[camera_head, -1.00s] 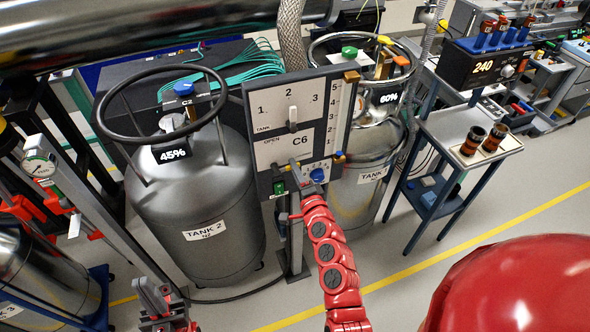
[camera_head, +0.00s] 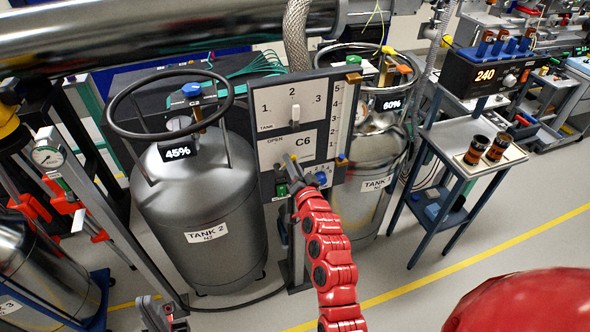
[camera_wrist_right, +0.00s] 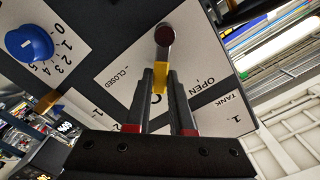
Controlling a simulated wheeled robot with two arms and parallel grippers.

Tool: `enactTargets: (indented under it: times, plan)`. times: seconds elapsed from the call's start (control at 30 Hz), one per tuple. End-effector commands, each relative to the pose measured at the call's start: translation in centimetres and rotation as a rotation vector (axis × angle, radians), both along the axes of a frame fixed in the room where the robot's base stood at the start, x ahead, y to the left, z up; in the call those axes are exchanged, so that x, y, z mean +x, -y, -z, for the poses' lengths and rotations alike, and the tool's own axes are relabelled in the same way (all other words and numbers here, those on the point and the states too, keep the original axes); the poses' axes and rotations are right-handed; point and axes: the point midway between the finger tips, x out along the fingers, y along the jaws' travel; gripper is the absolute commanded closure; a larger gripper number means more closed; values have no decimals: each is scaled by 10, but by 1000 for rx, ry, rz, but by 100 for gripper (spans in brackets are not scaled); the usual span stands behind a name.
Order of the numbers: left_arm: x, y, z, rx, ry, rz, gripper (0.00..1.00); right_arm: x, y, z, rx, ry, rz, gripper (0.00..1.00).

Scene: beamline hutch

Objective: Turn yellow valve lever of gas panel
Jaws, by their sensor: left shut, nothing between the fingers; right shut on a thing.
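The gas panel (camera_head: 325,117) stands upright in the middle of the head view, with a C6 label and an OPEN mark. It also fills much of the right wrist view (camera_wrist_right: 115,65). There the yellow valve lever (camera_wrist_right: 161,76) runs from a dark round pivot (camera_wrist_right: 164,34) down between my right fingertips, between the CLOSED and OPEN marks. My right gripper (camera_wrist_right: 161,88) is shut on the lever. In the head view my right gripper (camera_head: 297,176) is at the panel's lower part and largely hides the lever. My left gripper (camera_head: 160,312) is shut and empty at the bottom left, away from the panel.
A blue knob (camera_head: 321,178) and a green knob (camera_head: 281,190) sit close beside my right gripper. Grey Tank 2 (camera_head: 205,200) stands left of the panel, Tank 1 (camera_head: 373,165) behind its right side. A blue-legged cart (camera_head: 450,150) stands right. Floor at lower right is clear.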

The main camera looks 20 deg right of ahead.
Motion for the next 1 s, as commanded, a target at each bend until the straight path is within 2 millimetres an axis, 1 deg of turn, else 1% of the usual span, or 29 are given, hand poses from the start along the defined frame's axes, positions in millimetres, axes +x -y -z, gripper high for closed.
enactTargets:
  times: [0.03, 0.17, 0.5, 0.7, 1.0]
  plan:
    - [0, 0, 7, 0, 0, 0, 100, 0, -2, 3, -43, 1, -1, 100]
    - [0, 0, 18, 0, 0, 0, 100, 0, -7, 0, -167, 5, -2, 100]
    - [0, 0, 52, 0, 0, 0, 100, -1, -16, -5, -467, 16, -1, 100]
    - [0, 0, 67, 0, 0, 0, 100, -1, -19, -7, -596, 18, -1, 100]
    - [0, 0, 78, 0, 0, 0, 100, -1, -23, -9, -698, 18, -3, 100]
